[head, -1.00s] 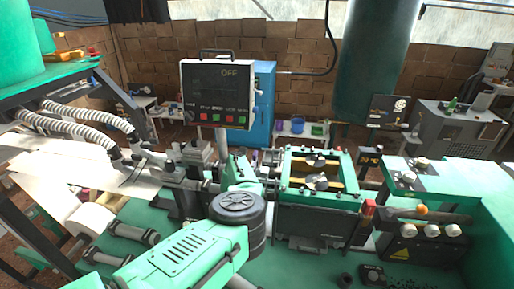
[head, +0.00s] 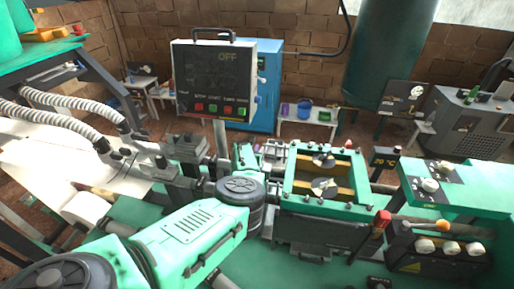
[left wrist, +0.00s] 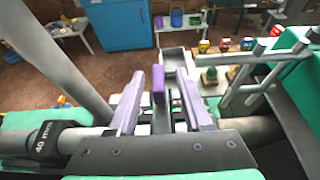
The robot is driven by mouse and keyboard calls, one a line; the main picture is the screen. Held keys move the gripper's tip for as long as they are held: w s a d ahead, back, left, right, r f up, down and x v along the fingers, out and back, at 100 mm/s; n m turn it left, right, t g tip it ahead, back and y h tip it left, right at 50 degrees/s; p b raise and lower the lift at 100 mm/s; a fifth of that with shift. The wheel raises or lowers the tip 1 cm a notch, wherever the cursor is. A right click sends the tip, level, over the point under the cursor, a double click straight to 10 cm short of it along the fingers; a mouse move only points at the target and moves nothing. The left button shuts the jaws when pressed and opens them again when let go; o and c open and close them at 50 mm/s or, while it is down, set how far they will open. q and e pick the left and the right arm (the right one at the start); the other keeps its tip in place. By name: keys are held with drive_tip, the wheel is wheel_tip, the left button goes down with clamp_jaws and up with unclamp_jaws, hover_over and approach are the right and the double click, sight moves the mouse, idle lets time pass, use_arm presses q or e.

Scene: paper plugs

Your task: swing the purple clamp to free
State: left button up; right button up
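In the left wrist view, the upright purple piece that I take for the clamp (left wrist: 158,80) stands between the two long lilac-grey fingers of my left gripper (left wrist: 160,73). The fingers are apart, one on each side of it. A gap shows on both sides, so I see no grip on it. In the head view, a small bit of purple (head: 258,148) shows just beyond my green left wrist. The gripper's fingertips are mostly hidden there behind my own arm. My right gripper is in neither view.
A control panel reading OFF (head: 214,83) stands left of the clamp area. A green-framed machine box (head: 322,190) stands close on the right. In the left wrist view, a grey pipe frame (left wrist: 262,75) rises to the right. Brown floor lies beyond.

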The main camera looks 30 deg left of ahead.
use_arm(q)
drive_tip(key=shift+s, duration=0.2)
drive_tip(key=c, duration=0.4)
drive_tip(key=shift+a, duration=0.1)
clamp_jaws()
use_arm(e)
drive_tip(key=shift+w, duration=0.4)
use_arm(q)
drive_tip(key=shift+w, duration=0.1)
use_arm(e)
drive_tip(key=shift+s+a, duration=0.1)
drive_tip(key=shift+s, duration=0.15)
